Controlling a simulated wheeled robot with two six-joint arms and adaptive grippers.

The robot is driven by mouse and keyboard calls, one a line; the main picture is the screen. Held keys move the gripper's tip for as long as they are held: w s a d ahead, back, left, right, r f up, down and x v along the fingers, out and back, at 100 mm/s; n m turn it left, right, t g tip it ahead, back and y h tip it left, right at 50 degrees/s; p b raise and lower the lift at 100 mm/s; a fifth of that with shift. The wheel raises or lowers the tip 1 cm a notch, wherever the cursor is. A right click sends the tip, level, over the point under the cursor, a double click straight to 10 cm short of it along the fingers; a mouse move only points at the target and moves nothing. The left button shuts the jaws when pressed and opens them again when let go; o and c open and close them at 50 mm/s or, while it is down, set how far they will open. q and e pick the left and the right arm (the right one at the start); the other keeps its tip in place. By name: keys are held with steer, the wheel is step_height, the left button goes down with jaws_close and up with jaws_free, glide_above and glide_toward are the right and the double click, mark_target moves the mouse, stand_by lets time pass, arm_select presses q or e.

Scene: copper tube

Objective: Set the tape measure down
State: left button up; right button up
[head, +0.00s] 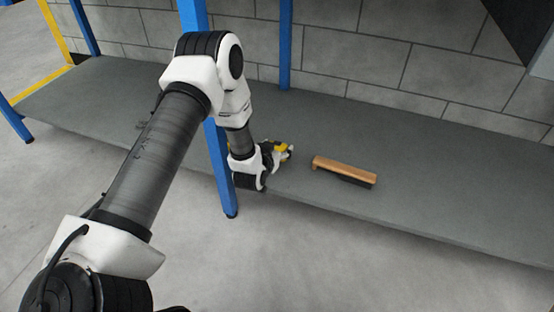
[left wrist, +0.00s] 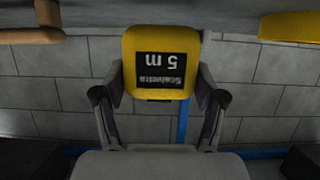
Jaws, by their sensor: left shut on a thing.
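The tape measure is a yellow case with a black label reading "5 m" upside down, and it fills the middle of the left wrist view (left wrist: 161,38). My left gripper (left wrist: 160,85) is shut on it, with one finger on each side. In the head view my left gripper (head: 278,153) is over the front part of the grey shelf (head: 420,190), left of the brush. There the tape measure (head: 282,147) is small and partly covered by the fingers. I cannot tell whether it touches the shelf. My right gripper is not in view.
A wooden-handled brush (head: 343,170) lies right of the gripper. A blue post (head: 218,160) stands close left of my wrist. Another yellow thing (left wrist: 290,27) shows at the wrist view's top right. The shelf right of the brush is clear; a block wall (head: 380,65) stands behind.

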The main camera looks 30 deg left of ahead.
arm_select(q)
step_height(320, 180, down, 3)
steer(key=shift+r+b, duration=0.1)
steer(key=shift+b, duration=0.5)
steer(key=shift+r, duration=0.2)
steer(key=shift+f, duration=0.15)
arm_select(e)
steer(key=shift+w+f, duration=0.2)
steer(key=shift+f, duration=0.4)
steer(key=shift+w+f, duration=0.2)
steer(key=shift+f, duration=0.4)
arm_select(q)
steer(key=o, duration=1.3)
steer(key=shift+o, duration=0.2)
